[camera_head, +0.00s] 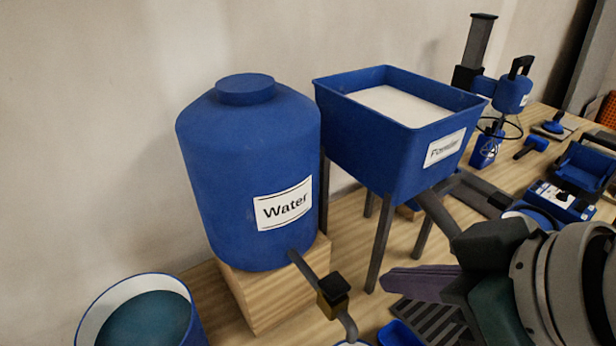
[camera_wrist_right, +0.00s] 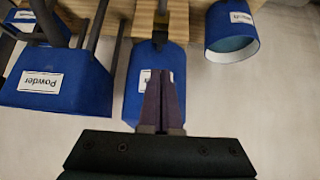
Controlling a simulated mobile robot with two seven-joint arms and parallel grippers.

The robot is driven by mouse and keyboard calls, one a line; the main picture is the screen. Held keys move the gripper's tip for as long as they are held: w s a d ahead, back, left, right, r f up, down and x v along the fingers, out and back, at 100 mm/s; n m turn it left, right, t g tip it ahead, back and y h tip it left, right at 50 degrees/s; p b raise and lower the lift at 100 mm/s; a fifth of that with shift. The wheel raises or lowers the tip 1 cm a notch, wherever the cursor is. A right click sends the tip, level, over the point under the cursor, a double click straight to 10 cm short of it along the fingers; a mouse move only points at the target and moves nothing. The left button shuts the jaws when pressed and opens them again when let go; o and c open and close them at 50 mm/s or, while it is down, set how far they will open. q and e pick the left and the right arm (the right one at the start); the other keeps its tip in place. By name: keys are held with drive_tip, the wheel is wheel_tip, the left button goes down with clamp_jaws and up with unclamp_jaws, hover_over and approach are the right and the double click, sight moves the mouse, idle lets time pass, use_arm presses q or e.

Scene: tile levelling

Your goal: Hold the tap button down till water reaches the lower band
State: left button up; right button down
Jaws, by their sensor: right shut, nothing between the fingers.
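The blue water tank (camera_head: 225,175), labelled "Water", stands on a wooden block and also shows upside down in the right wrist view (camera_wrist_right: 136,92). Its tap (camera_head: 333,300) has a brass-coloured body with a black button (camera_head: 334,283) on top. The bottom edge of the head view cuts off a pale rim below the spout, so the water level and any band are hidden. My right gripper (camera_head: 388,279) is shut and empty, to the right of the tap and apart from it in the head view. Its dark purple fingers (camera_wrist_right: 160,78) point towards the tank in the wrist view. My left gripper is out of view.
A blue powder bin (camera_head: 345,150) on dark legs stands right of the tank. A bucket of teal liquid (camera_head: 140,318) is at the lower left. A dark grille (camera_head: 425,318) lies under my right gripper. Several blue tools and containers crowd the table's right side.

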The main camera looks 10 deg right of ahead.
drive_tip(key=shift+w+a+r, duration=0.1)
drive_tip(key=shift+w+r, duration=0.05)
drive_tip(key=shift+w, duration=0.5)
drive_tip(key=b, duration=0.2)
hover_over(327, 279)
drive_tip(key=s+d, duration=0.1)
drive_tip(key=s, duration=0.2)
wheel_tip(327, 279, down, 7)
drive_tip(key=shift+w+f, duration=0.1)
drive_tip(key=shift+w, duration=0.05)
wheel_tip(327, 279, down, 3)
drive_tip(key=shift+r+b, duration=0.2)
drive_tip(key=shift+b, duration=0.2)
drive_tip(key=shift+f, duration=0.6)
